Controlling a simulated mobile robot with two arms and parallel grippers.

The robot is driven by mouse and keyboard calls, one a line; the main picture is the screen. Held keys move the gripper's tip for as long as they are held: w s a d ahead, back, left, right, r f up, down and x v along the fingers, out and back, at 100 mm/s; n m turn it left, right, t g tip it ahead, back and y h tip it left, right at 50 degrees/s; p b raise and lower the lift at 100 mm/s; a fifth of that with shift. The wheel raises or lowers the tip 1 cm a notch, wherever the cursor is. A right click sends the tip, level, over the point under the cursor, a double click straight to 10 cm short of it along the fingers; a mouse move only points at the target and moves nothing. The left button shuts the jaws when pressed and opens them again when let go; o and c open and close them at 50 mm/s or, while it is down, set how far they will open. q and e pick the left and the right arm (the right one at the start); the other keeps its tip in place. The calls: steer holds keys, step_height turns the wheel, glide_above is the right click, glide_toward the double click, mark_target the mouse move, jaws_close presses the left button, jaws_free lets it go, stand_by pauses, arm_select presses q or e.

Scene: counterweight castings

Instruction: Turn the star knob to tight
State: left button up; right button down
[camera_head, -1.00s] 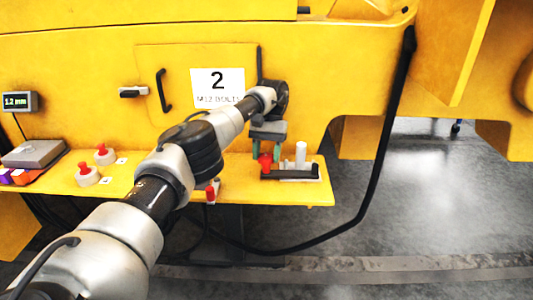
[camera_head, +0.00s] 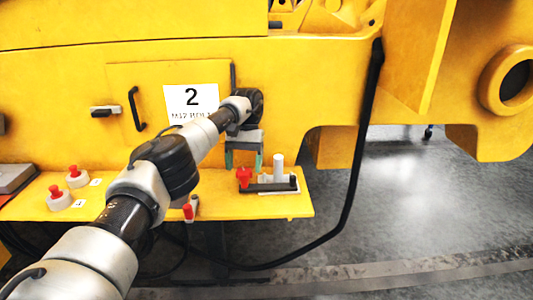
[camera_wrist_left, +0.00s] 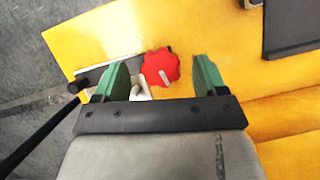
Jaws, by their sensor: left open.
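The red star knob (camera_head: 244,178) stands at the left end of a dark bar on the yellow ledge in the head view. In the left wrist view the red knob (camera_wrist_left: 161,66) has a scalloped edge and a pale mark on its top. My left gripper (camera_head: 244,162) is open, its green fingers pointing down just above the knob. In the wrist view the fingers straddle the knob with gaps on both sides and do not appear to touch it. My right gripper is not in view.
A pale upright post (camera_head: 278,167) stands close right of the knob, on the same fixture. A red-topped part (camera_head: 188,212) is at the ledge's front edge. Two red buttons (camera_head: 59,197) sit further left. A black hose (camera_head: 358,165) hangs at right.

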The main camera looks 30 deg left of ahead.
mark_target(249, 171)
arm_select(q)
steer(key=r, duration=0.2)
steer(key=d+r+p, duration=0.1)
steer(key=shift+d+r, duration=0.15)
steer(key=shift+r, duration=0.2)
steer(key=d+r+p, duration=0.1)
steer(key=d+r, duration=0.4)
steer(key=d, duration=0.5)
steer(key=shift+d+r+p, duration=0.2)
steer(key=shift+r+p, duration=0.2)
